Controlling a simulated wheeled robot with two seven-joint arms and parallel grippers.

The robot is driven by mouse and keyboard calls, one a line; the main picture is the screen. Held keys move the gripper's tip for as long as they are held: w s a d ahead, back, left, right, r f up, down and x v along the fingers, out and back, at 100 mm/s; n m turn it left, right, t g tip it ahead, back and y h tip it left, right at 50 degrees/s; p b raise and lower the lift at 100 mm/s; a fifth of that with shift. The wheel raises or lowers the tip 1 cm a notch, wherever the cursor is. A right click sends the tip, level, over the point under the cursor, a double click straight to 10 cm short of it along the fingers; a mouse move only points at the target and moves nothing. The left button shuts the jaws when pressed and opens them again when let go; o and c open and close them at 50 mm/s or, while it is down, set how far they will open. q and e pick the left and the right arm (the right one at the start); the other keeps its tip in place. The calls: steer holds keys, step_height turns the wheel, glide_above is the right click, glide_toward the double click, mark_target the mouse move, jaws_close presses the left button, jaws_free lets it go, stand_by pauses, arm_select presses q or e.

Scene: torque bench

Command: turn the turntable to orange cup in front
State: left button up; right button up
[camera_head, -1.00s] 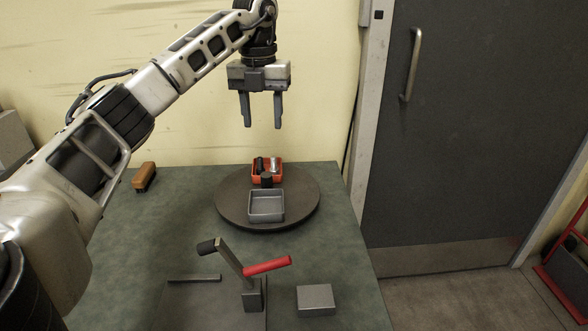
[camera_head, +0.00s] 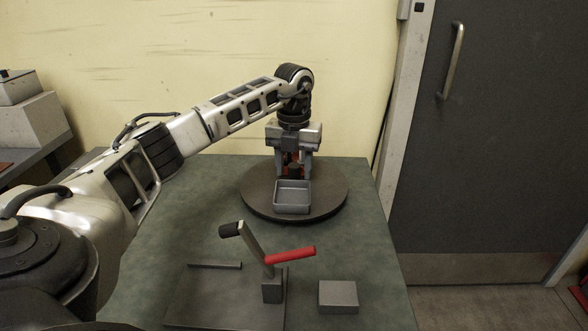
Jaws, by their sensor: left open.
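The dark round turntable (camera_head: 331,208) lies on the green bench top. A grey square tray (camera_head: 292,206) sits on its front part. The orange cup (camera_head: 291,157) is at the back of the turntable, mostly hidden behind my left gripper; only slivers of orange-red show. A dark knob (camera_head: 294,170) stands near the turntable's centre. My left gripper (camera_head: 294,174) is open and points down at the back of the turntable, its fingers to either side of the orange. I cannot tell if they touch it. My right gripper is not in view.
A crank with a red handle (camera_head: 290,255) and black grip stands on a plate at the front. A grey block (camera_head: 338,296) lies to its right. A grey door (camera_head: 490,140) is at right. Bench room between crank and turntable is clear.

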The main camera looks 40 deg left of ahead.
arm_select(q)
steer(key=shift+f, duration=0.3)
jaws_close()
